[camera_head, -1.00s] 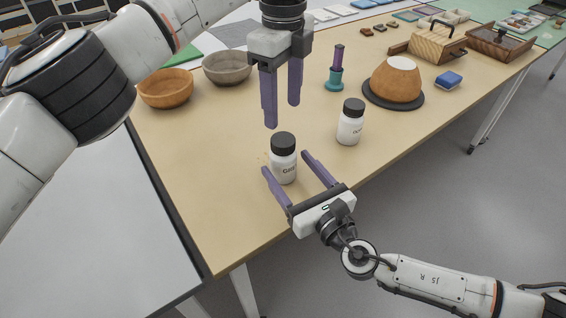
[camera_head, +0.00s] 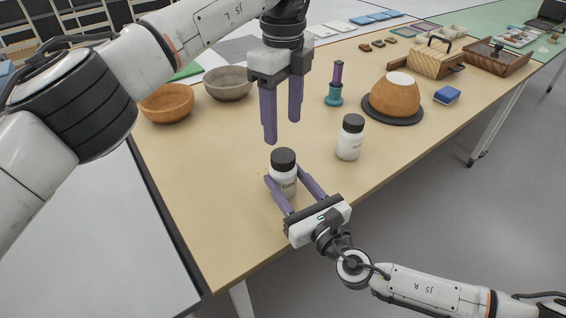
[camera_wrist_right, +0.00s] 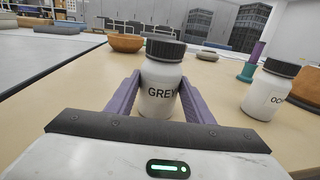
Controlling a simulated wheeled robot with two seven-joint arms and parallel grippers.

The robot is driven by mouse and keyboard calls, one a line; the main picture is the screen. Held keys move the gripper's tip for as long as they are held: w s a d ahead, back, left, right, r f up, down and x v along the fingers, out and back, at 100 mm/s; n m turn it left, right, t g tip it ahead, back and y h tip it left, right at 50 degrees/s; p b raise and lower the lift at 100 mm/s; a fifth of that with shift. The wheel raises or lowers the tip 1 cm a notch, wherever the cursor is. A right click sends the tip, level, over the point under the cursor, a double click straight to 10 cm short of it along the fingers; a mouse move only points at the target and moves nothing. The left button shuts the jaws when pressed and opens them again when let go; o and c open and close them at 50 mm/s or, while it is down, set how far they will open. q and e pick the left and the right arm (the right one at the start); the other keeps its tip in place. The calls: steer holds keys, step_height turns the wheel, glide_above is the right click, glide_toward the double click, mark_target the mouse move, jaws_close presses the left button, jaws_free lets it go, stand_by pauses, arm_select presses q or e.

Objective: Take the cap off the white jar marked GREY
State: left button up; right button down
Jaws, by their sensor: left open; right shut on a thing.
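The white jar marked GREY (camera_wrist_right: 158,92) stands upright on the table with its dark cap (camera_wrist_right: 165,49) on. It also shows in the head view as the white jar (camera_head: 284,180) under its black cap (camera_head: 283,158). My right gripper (camera_head: 284,184) is shut on the jar's body, one finger on each side, below the cap. My left gripper (camera_head: 282,130) is open and empty, its fingers pointing down above and just behind the cap, apart from it.
A second white jar (camera_head: 349,144) with a dark cap stands to the right; its label starts with OC in the wrist view. Behind are an orange bowl (camera_head: 166,103), a grey bowl (camera_head: 228,83), a teal and purple tool (camera_head: 334,92) and a brown pot (camera_head: 396,95).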

mark_target(283, 155)
arm_select(q)
steer(key=m, duration=0.8)
steer(key=shift+m, duration=0.3)
steer(key=m, duration=1.2)
steer(key=shift+m, duration=0.4)
steer(key=m, duration=1.2)
steer(key=shift+m, duration=0.4)
steer(key=m, duration=1.4)
steer(key=shift+m, duration=0.4)
steer(key=shift+f, duration=4)
steer(key=shift+c, duration=0.3)
